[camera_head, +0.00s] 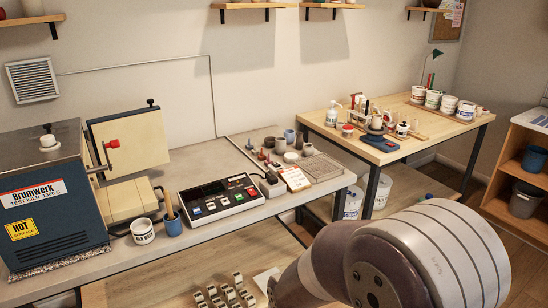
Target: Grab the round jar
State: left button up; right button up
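Several round containers show in the head view, and I cannot tell which one is the round jar. A white labelled jar (143,231) stands at the front of the grey bench, beside the kiln, next to a blue cup (172,224) with tools in it. Small dark cups (269,144) and a blue-grey cup (289,136) stand at the back right of that bench. White labelled tubs (448,105) stand in a row on the wooden table. One of my arms fills the lower right. Neither gripper is in view.
The blue kiln (50,200) stands at the left with its door open. A control box (221,198) sits mid-bench. The grey bench (190,165) is bare behind the box. The wooden table (360,150) stands at the right, with a shelf unit (513,160) beyond.

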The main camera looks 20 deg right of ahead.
aim_at(308, 150)
jog(key=i+l+z, duration=0.8)
jog(key=i, duration=0.3)
jog(key=l, duration=0.1)
